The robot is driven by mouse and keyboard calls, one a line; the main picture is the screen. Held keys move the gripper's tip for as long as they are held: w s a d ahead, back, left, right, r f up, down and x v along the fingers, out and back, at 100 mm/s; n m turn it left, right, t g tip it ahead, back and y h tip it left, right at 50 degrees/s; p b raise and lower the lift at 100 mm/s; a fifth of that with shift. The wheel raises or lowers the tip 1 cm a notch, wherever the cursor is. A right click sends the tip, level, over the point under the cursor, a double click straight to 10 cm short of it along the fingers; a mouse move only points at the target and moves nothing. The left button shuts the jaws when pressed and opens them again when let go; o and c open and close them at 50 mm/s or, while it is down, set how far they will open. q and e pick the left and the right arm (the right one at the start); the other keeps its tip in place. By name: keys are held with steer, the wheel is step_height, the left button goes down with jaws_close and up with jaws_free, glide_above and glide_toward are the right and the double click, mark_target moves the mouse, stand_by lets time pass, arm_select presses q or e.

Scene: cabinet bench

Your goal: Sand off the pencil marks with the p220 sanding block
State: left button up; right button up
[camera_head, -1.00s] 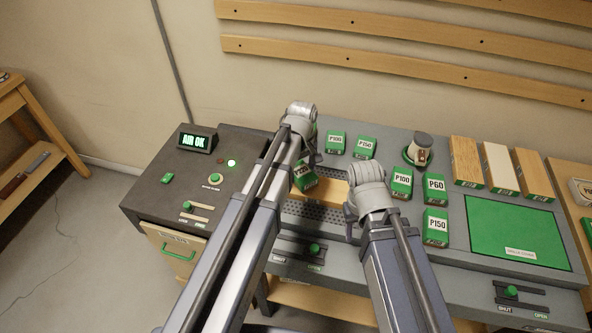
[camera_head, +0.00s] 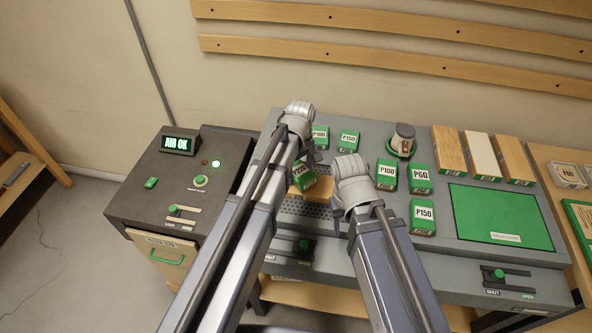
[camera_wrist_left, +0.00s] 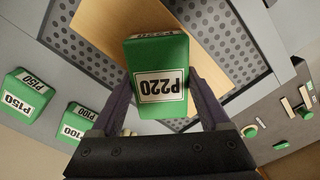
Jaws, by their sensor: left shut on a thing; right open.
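My left gripper (camera_head: 310,160) is shut on the green P220 sanding block (camera_head: 302,178), with its white label showing. In the left wrist view the block (camera_wrist_left: 160,80) sits between the two fingers, over a pale wooden board (camera_wrist_left: 220,45). I cannot tell whether the block touches the board. The board (camera_head: 317,177) lies on the perforated grey panel (camera_head: 318,210), partly hidden by my arms. No pencil marks can be made out. My right gripper (camera_head: 338,208) is open near the board's right end.
Green blocks P100 (camera_head: 387,174), P60 (camera_head: 420,178) and P150 (camera_head: 423,215) lie right of my right gripper. More blocks stand behind, beside a round holder (camera_head: 402,140). A green mat (camera_head: 500,217) and wood samples (camera_head: 480,155) are farther right. The control box (camera_head: 185,180) shows AIR OK.

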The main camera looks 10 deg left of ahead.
mark_target(330, 183)
arm_select(q)
steer(key=shift+d, duration=1.35)
steer(key=shift+d, duration=0.1)
steer(key=shift+s+d+f, duration=0.1)
steer(key=shift+s+d, duration=0.05)
steer(key=shift+d, duration=1.4)
arm_select(e)
steer(key=shift+f, duration=0.1)
arm_select(q)
steer(key=shift+d, duration=0.1)
steer(key=shift+d, duration=1.7)
steer(key=shift+r, duration=0.2)
arm_select(e)
steer(key=shift+r, duration=0.2)
arm_select(q)
step_height(330, 183, up, 6)
steer(key=p, duration=0.6)
steer(key=shift+a+f, duration=0.1)
steer(key=shift+a, duration=0.05)
arm_select(e)
step_height(330, 183, up, 6)
steer(key=shift+f, duration=0.1)
